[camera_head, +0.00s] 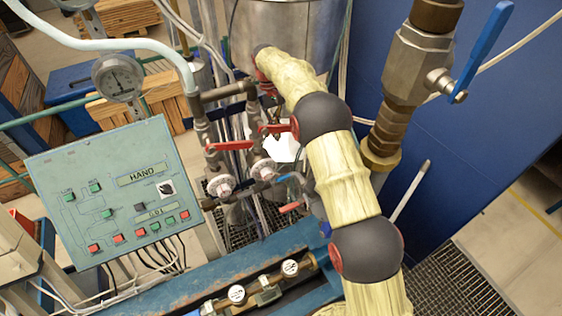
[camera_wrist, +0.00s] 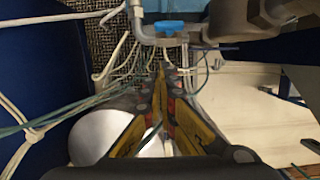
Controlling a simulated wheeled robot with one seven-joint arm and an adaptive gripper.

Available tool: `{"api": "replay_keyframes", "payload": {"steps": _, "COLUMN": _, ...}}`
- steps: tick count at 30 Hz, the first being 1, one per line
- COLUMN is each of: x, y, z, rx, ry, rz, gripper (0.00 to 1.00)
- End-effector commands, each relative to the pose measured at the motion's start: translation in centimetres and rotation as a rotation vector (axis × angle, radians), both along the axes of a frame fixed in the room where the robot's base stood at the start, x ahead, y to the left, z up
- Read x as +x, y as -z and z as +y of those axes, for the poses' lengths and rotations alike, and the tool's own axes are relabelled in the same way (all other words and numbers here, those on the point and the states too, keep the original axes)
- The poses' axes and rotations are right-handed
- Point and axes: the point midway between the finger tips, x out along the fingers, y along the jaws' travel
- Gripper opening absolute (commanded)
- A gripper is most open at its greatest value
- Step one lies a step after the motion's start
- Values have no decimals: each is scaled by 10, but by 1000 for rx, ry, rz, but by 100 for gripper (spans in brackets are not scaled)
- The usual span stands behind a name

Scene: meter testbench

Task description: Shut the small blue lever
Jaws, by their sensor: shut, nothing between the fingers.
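A small blue lever (camera_wrist: 165,29) sits on a grey metal pipe fitting at the top middle of the wrist view. It appears to lie crosswise in that picture. A small blue piece, perhaps the same lever, shows in the head view (camera_head: 284,178) among the pipes left of my arm. My gripper (camera_wrist: 161,72) has its yellow and dark fingers drawn together and empty. Its tips point toward the lever and appear below it in the picture, with a visible gap. I cannot tell the depth between them. In the head view my arm and the pipework hide most of my gripper.
A larger blue-handled valve (camera_head: 485,45) stands right of my arm. Red-handled valves (camera_head: 229,145) and pipes crowd the left side. A green control panel (camera_head: 112,190) and a round gauge (camera_head: 118,76) stand farther left. Loose cables (camera_wrist: 110,65) hang near my fingers.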

Motion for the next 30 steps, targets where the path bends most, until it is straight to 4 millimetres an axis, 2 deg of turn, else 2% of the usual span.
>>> {"api": "replay_keyframes", "payload": {"steps": 5, "x": -5, "y": 16, "z": -2, "rx": -1, "ry": 0, "rz": 4, "gripper": 0}}
{"api": "replay_keyframes", "payload": {"steps": 18, "x": -25, "y": 96, "z": -11, "rx": 0, "ry": 0, "rz": 3, "gripper": 0}}
{"api": "replay_keyframes", "payload": {"steps": 24, "x": -47, "y": 107, "z": -20, "rx": -1, "ry": 1, "rz": 1, "gripper": 0}}
{"api": "replay_keyframes", "payload": {"steps": 30, "x": -55, "y": 114, "z": -23, "rx": 0, "ry": 0, "rz": -1, "gripper": 0}}
